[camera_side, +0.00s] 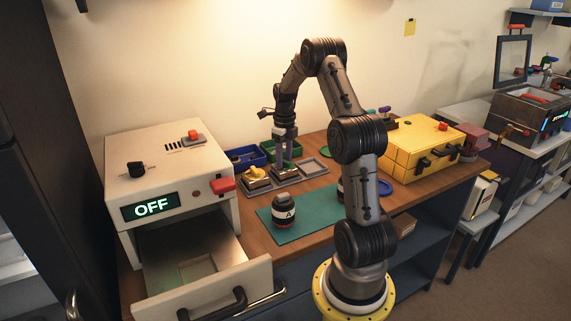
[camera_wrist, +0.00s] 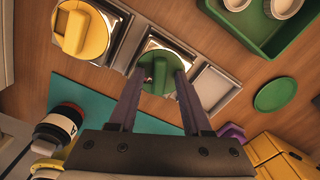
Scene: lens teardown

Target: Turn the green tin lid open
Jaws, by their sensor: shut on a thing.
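The green tin lid (camera_wrist: 157,62) is a round disc with a raised grip, on a square metal tin in the middle of a row in the wrist view. My gripper (camera_wrist: 160,74) is over it, its two fingers shut on the lid's raised grip. In the side view my gripper (camera_side: 285,163) points straight down at the middle place of the grey holder (camera_side: 290,188), and the green lid is mostly hidden there. The lid appears seated on its tin; how far it is turned I cannot tell.
A yellow-lidded tin (camera_side: 256,174) stands close on the left. An empty square place (camera_side: 312,167) lies to the right. Green and blue bins stand behind; a loose green disc (camera_wrist: 275,95) lies at the right.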

